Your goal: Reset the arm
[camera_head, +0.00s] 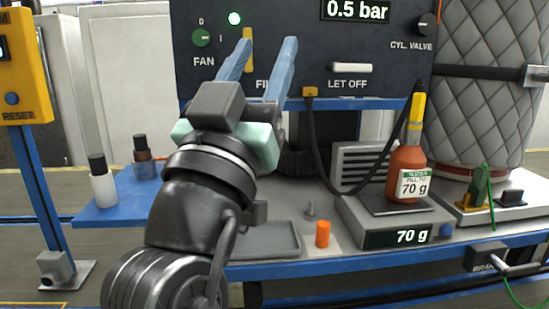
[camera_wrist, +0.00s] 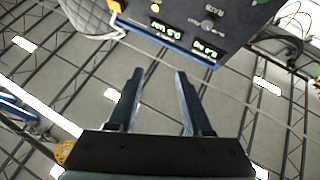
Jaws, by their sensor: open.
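My gripper (camera_head: 270,44) is raised in front of the dark control panel (camera_head: 310,50), its two blue fingers pointing up and spread apart. Nothing is seen held between them. In the head view, a yellow lever (camera_head: 249,50) on the panel shows between the fingers, and my gripper partly hides the label below it. In the wrist view my gripper (camera_wrist: 159,72) is open and empty, with ceiling beams behind it. The panel (camera_wrist: 190,30) appears tilted at the top there, apart from the fingertips.
Below is a blue-edged bench with a scale (camera_head: 400,233) reading 70 g, an orange-red bottle (camera_head: 407,172) on it, an orange cap (camera_head: 322,234) and a grey tray (camera_head: 262,240). A quilted cylinder (camera_head: 485,100) stands right. A yellow RESET box (camera_head: 20,65) stands left.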

